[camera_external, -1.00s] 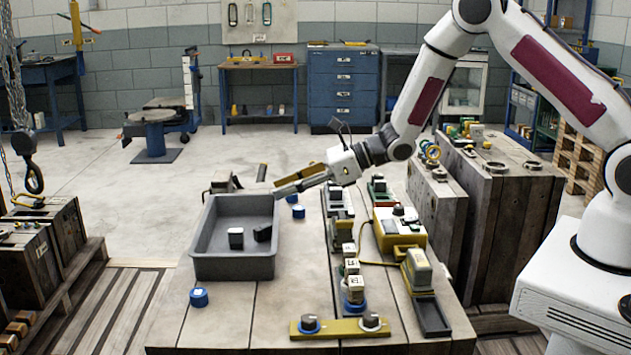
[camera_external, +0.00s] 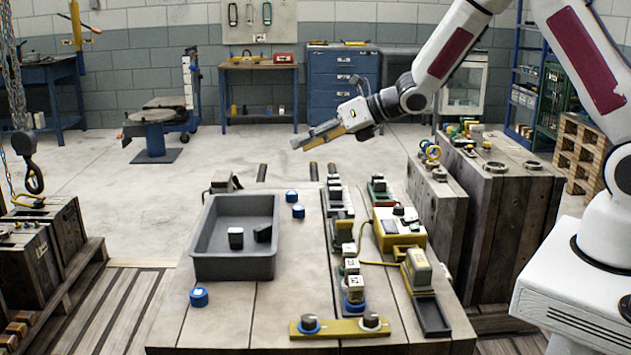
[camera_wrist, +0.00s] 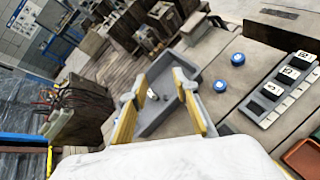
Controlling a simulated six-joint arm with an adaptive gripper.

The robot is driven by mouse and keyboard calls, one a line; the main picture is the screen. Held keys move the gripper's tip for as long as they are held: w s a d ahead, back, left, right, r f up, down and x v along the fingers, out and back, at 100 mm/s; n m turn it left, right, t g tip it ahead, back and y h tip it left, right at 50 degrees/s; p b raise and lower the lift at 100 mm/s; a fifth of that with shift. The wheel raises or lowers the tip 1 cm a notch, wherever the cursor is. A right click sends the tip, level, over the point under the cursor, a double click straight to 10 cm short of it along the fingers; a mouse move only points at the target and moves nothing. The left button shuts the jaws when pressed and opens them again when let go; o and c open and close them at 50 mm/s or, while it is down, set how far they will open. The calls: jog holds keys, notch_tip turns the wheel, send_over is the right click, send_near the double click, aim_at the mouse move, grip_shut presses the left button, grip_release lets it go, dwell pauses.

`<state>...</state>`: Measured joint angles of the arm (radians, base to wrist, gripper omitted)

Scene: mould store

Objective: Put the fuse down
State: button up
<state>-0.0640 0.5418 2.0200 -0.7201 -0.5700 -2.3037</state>
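Two dark blocks with pale faces, which look like fuses, lie in the grey tray (camera_external: 228,268): one block (camera_external: 236,238) at the middle, another block (camera_external: 262,233) by the right wall. I cannot tell which is the task's fuse. My gripper (camera_external: 303,141) hangs in the air above and behind the tray's far right corner, clear of the table. In the wrist view my gripper (camera_wrist: 155,88) has its yellow-padded fingers apart with nothing held between them. The tray (camera_wrist: 160,122) shows below and between them, with a small pale-faced block (camera_wrist: 152,94) inside.
Blue round caps stand right of the tray (camera_external: 291,196) and in front of it (camera_external: 198,297). A rail of several modules (camera_external: 341,230) runs down the table's middle. A yellow device (camera_external: 400,232) with a cable stands to its right.

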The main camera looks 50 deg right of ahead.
jog(key=s+d+r+m+g+h, duration=0.1)
jog(key=s+d+r+m+h, duration=0.2)
jog(key=s+d+r+m, duration=0.6)
jog(key=s+d+r+m+h, duration=0.3)
jog(key=s+d+r+m, duration=0.2)
jog(key=s+m, duration=0.45)
jog(key=s+f+m+g, duration=0.1)
jog(key=s+m+g, duration=0.3)
jog(key=s+m, duration=1.4)
jog(key=s, duration=0.7)
jog(key=shift+a, duration=0.15)
jog(key=shift+f, duration=0.1)
jog(key=shift+c, duration=1.1)
